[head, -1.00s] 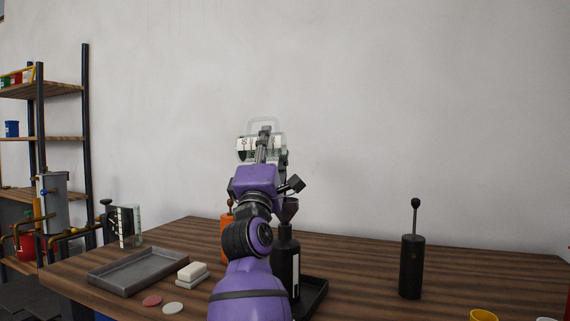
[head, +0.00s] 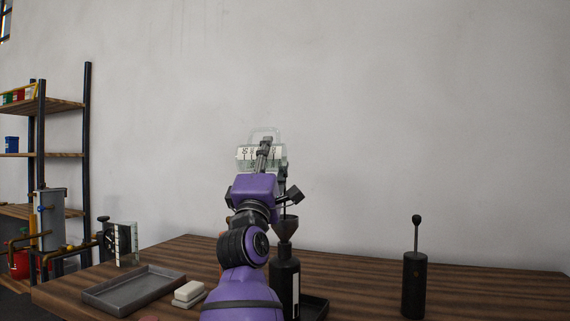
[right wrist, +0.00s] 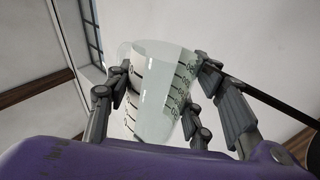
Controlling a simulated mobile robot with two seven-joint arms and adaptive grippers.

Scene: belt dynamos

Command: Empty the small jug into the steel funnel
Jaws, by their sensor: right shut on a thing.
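The small jug (head: 250,154) is clear glass with dark scale marks. My right gripper (head: 265,147) is shut on it and holds it high above the table. In the head view its scale runs sideways and a loop, likely its handle, is on top, so it looks tipped over. In the right wrist view the jug (right wrist: 155,85) sits between the fingers (right wrist: 160,95). I cannot tell if liquid is inside. The dark steel funnel (head: 286,228) sits in the neck of a black bottle (head: 285,280), below and slightly right of the jug. My left gripper is not in view.
My right arm partly hides the bottle and its dark tray (head: 316,305). A grey tray (head: 110,303), white blocks (head: 188,291) and another marked glass vessel (head: 124,243) are at left. A black cylinder with a knobbed rod (head: 413,285) stands right. The table between is clear.

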